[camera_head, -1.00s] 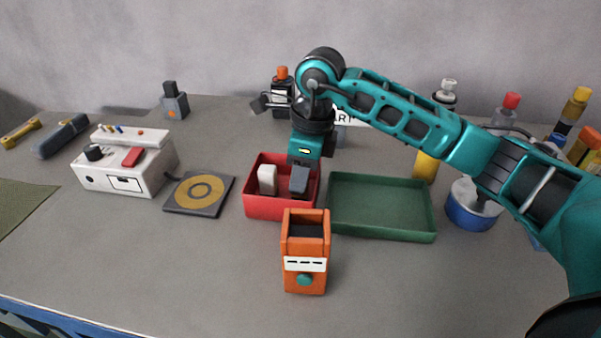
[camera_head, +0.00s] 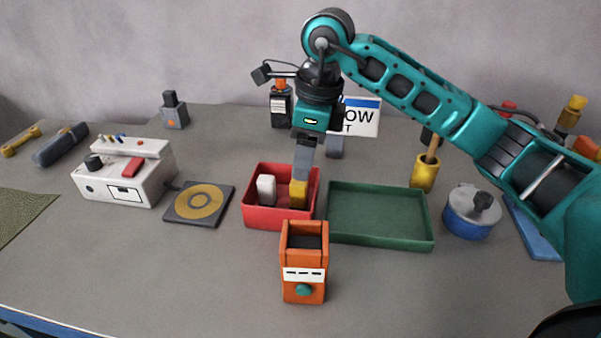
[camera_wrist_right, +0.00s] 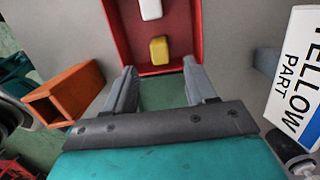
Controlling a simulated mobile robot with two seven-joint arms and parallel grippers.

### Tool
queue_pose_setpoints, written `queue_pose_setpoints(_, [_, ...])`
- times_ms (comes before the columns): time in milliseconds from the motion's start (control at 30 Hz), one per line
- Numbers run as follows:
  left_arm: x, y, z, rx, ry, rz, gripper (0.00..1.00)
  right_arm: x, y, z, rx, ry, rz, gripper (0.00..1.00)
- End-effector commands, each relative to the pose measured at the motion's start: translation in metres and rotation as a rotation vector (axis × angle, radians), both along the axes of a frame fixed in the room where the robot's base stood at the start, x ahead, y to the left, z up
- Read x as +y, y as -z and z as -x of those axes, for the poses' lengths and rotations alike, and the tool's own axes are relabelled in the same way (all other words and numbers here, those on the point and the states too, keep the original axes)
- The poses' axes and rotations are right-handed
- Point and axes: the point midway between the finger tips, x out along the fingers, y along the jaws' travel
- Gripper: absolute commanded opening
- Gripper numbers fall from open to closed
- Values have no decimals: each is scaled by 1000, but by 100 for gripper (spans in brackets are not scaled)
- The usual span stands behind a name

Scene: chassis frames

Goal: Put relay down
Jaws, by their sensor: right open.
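A yellow block (camera_head: 298,195), which may be the relay, sits at the right side inside the red bin (camera_head: 262,215). A white block (camera_head: 266,189) is beside it on the left. My right gripper (camera_head: 303,174) points down over the yellow block, and its fingers partly cover the bin's back in the head view. In the right wrist view the jaws (camera_wrist_right: 160,70) are apart with nothing between them. The yellow block (camera_wrist_right: 159,50) lies beyond the fingertips there, in the red bin (camera_wrist_right: 197,30). My left gripper is in neither view.
A green tray (camera_head: 385,240) stands right of the red bin. An orange holder (camera_head: 304,290) stands in front of the bin. A sign (camera_head: 360,118) is behind. A disc pad (camera_head: 199,204) and white control box (camera_head: 125,178) are left.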

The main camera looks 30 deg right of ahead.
Motion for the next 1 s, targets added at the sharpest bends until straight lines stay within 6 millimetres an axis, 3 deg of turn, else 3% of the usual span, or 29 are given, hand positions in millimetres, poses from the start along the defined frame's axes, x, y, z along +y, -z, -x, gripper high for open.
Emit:
queue_pose_setpoints(100, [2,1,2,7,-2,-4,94,-3,-25,2,-3,-1,0,56])
queue_pose_setpoints(300, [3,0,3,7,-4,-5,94,-6,-47,4,0,0,0,56])
queue_pose_setpoints(1000, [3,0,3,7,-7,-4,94,-6,-51,5,1,0,-1,56])
